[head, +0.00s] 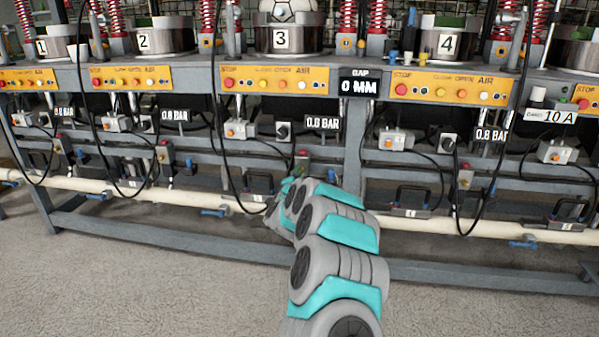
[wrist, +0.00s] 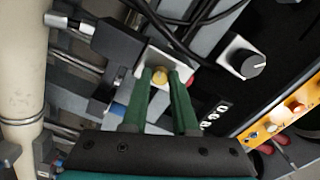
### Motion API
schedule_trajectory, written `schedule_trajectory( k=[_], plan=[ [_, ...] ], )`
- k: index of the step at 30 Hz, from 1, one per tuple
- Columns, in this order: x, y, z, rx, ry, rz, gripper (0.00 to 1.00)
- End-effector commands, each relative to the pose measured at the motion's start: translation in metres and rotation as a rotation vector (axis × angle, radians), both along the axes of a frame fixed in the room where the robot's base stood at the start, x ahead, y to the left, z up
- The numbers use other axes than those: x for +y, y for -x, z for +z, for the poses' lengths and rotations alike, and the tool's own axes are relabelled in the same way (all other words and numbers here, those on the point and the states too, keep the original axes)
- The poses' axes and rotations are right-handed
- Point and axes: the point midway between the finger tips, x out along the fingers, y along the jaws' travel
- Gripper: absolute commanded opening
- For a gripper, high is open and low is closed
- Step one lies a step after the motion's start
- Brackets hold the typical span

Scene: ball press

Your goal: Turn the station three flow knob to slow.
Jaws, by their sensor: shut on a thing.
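In the wrist view my gripper (wrist: 163,82) has its two green fingers closed on a small round brass-coloured knob (wrist: 159,75). The knob sits on a pale plate of a dark block, with a finger on each side. I cannot read any slow mark or pointer on it. In the head view my arm reaches in under the bench below the station 3 sign (head: 280,39).
A black dial on a white plate (wrist: 243,64) is right of my fingers in the wrist view; it also shows in the head view (head: 283,131). A cream pipe (wrist: 27,70) runs along the left. Black cables cross close by. A lower bench rail (head: 450,272) crosses in front.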

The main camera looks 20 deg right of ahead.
Motion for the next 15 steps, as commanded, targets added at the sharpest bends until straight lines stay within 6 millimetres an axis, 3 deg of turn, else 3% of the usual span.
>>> schedule_trajectory(
  k=[15],
  plan=[
    [0.0004, 0.0, -0.0018, 0.097, 0.139, 0.001, 0.0]
  ],
)
